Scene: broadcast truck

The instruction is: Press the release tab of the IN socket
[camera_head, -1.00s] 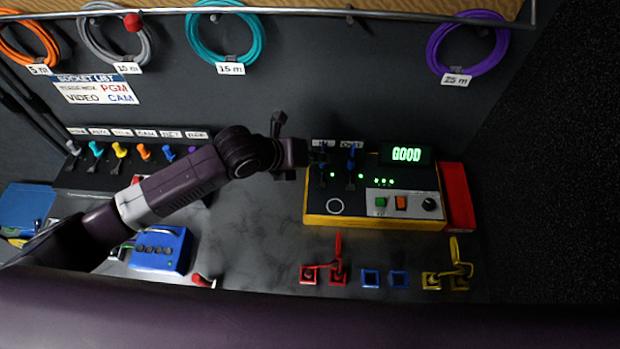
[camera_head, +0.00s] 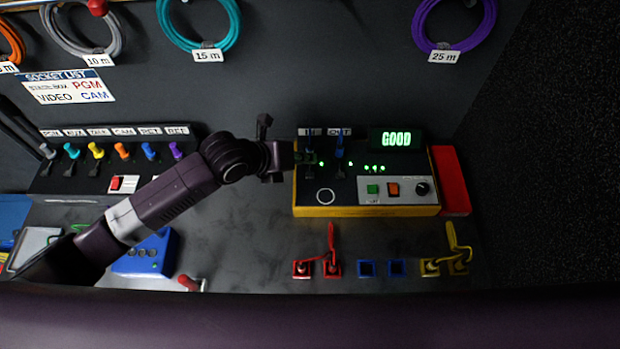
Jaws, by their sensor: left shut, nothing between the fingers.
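The tester box (camera_head: 325,211), black with a yellow edge, stands on the bench right of centre. Its IN label (camera_head: 310,132) and OUT label (camera_head: 339,132) are at its upper left. A blue plug (camera_head: 340,147) stands in the OUT socket. The IN socket (camera_head: 310,146) is dark and partly hidden by my left gripper; its release tab cannot be made out. My left gripper (camera_head: 303,157) is shut and empty, reaching in from the left, with its tips at the IN socket. I cannot tell whether they touch it. My right gripper is not in view.
The lit display (camera_head: 396,139) reads GOOD. A red block (camera_head: 452,180) adjoins the tester's right side. Red (camera_head: 318,268), blue (camera_head: 382,268) and yellow (camera_head: 446,262) socket pairs lie in front. A row of coloured plugs (camera_head: 122,151) stands behind my left arm.

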